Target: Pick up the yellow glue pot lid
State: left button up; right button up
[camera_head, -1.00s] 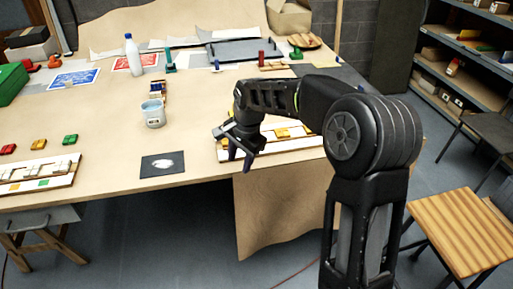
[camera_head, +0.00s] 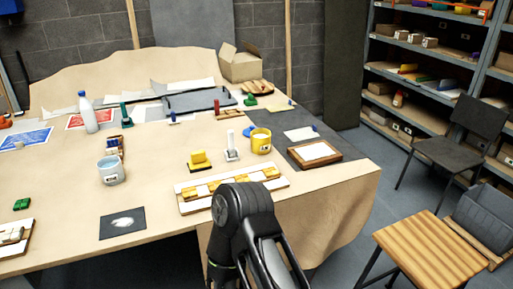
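A yellow glue pot (camera_head: 261,142) with a small dark label stands upright on the table, right of centre in the head view. I cannot tell whether a yellow lid sits on its top. A blue piece (camera_head: 248,131) shows just behind its left side; its shape is partly hidden. A white pot (camera_head: 111,172) with a bluish top stands further left. Neither gripper can be seen.
A white panel with yellow tiles (camera_head: 191,206) lies near the front edge. A yellow block on a dark base (camera_head: 199,162) and a white upright tool (camera_head: 232,146) stand behind it. A brown-framed board (camera_head: 315,154) lies right of the pot. A wooden stool (camera_head: 428,250) stands at right.

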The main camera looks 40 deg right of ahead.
aim_at(246, 131)
jog(key=z, duration=1.65)
jog(key=i+j, duration=0.2)
jog(key=i, duration=0.15)
jog(key=i+j, duration=0.15)
jog(key=i, duration=0.2)
jog(key=i+j, duration=0.2)
jog(key=i, duration=0.2)
